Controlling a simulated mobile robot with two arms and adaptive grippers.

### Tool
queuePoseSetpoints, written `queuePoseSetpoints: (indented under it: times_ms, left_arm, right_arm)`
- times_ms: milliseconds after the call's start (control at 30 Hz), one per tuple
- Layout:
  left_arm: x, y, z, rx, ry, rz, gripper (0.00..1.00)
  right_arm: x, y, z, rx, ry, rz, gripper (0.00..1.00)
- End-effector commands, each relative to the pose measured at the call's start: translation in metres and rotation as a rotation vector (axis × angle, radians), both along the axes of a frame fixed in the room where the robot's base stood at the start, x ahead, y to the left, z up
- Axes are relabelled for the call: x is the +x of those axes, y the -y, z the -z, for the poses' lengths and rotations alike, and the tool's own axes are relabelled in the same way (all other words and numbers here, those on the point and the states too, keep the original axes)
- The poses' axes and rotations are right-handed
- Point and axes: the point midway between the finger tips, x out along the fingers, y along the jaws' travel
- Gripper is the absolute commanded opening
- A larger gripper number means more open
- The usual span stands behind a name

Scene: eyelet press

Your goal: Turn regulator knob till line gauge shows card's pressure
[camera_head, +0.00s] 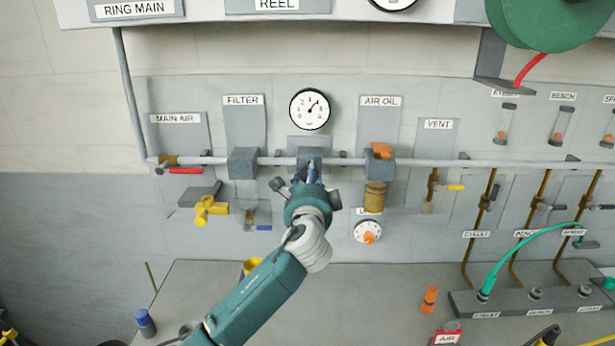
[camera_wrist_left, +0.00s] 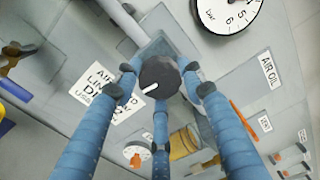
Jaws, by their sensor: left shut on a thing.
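The regulator knob (camera_wrist_left: 160,77) is black with a white pointer line, seen end-on in the left wrist view. My left gripper (camera_wrist_left: 160,88) has its blue fingers closed around it. In the head view my left gripper (camera_head: 310,176) covers the knob at the regulator on the pipe. The round white line gauge (camera_head: 310,109) is above it; its needle points to the upper right, its exact reading too small to tell. The gauge (camera_wrist_left: 229,8) is cut off in the wrist view. My right gripper is not seen.
The filter unit (camera_head: 243,163) is left of my gripper and the air oil unit (camera_head: 376,195) right of it. A small dial with an orange centre (camera_head: 368,232) is below right. A grey pipe (camera_head: 440,163) runs across. The bench (camera_head: 380,290) has free room in front.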

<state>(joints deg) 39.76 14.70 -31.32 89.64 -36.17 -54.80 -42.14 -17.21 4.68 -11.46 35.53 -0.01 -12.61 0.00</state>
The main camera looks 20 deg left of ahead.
Motion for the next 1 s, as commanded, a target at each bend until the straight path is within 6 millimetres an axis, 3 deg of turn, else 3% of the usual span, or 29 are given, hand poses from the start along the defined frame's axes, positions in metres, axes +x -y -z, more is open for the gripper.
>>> queuePoseSetpoints:
  times_ms: [367, 400, 500, 833, 1000]
  left_arm:
    - [0.0, 0.006, -0.002, 0.002, 0.004, 0.014, 0.14]
    - [0.0, 0.006, -0.002, 0.002, 0.004, 0.014, 0.42]
    - [0.0, 0.006, -0.001, 0.002, 0.003, 0.013, 0.59]
    - [-0.002, 0.004, 0.001, 0.002, -0.002, 0.006, 0.59]
    - [-0.022, 0.01, 0.002, 0.002, -0.002, 0.009, 0.59]
  right_arm:
    - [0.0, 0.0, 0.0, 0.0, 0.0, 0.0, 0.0]
    - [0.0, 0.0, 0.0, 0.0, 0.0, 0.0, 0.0]
    - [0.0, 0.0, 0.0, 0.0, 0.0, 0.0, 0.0]
    - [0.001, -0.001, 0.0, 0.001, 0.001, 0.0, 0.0]
    - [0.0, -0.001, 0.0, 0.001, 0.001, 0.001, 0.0]
